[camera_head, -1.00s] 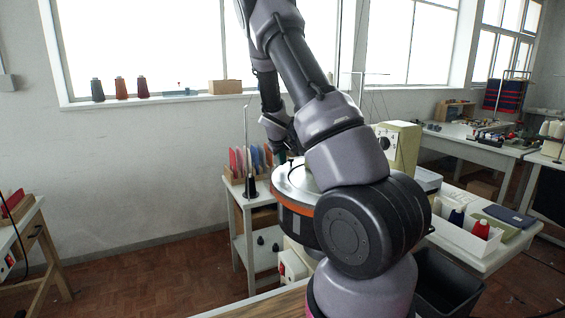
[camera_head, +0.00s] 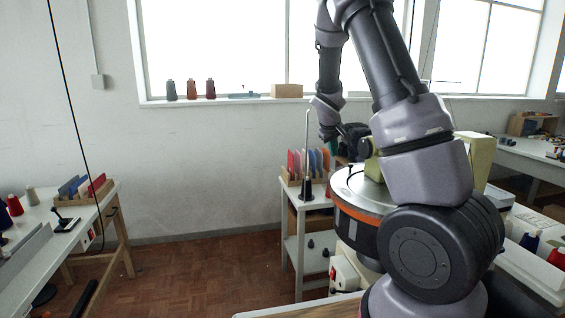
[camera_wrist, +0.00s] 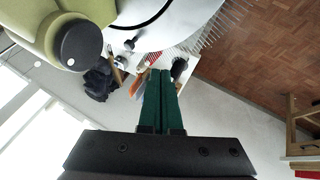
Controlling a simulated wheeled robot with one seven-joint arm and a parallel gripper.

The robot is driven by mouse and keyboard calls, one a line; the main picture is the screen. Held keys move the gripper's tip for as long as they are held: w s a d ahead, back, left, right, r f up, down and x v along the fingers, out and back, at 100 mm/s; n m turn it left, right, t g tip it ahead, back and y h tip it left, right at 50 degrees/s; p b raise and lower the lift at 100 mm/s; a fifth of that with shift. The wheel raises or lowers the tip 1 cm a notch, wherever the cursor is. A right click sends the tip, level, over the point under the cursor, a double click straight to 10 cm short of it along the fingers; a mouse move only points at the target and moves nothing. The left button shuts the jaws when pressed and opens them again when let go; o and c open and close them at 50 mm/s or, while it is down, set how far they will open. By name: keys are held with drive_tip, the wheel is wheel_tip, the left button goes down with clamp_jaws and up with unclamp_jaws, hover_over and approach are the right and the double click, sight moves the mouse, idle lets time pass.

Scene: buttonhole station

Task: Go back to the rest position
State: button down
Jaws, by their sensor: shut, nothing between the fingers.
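My gripper (camera_wrist: 160,74) is shut and empty in the wrist view, its two green fingers side by side. In the head view my arm reaches up and bends down at the wrist, and the small green fingertips (camera_head: 333,147) show beside the card rack, above the left edge of the round-topped machine (camera_head: 343,216) with an orange band. I cannot tell in the head view whether they touch anything. The wrist view looks down past the fingers at pale tabletops, a row of thin pins (camera_wrist: 208,34) and the floor.
A white stand (camera_head: 292,232) with a card rack (camera_head: 294,172) and a black cone on a rod (camera_head: 307,188) stands left of the machine. A left table (camera_head: 52,235) holds spools and cards. Cone spools (camera_head: 190,90) line the sill. Open floor (camera_head: 205,275) lies between the tables.

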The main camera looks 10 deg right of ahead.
drive_tip(key=s+a+r+m+y, duration=0.2)
drive_tip(key=s+a+r, duration=0.2)
drive_tip(key=s, duration=0.7)
drive_tip(key=s+a+r+m+y, duration=0.2)
drive_tip(key=s+a+r, duration=0.3)
drive_tip(key=s+r, duration=0.3)
drive_tip(key=s+a+r+m+t+y, duration=0.1)
drive_tip(key=s+a+r, duration=0.3)
drive_tip(key=s, duration=1.2)
wheel_tip(320, 180, up, 3)
drive_tip(key=shift+a+r+m+y, duration=0.1)
drive_tip(key=shift+a+m+y, duration=0.3)
drive_tip(key=shift+m+y, duration=0.25)
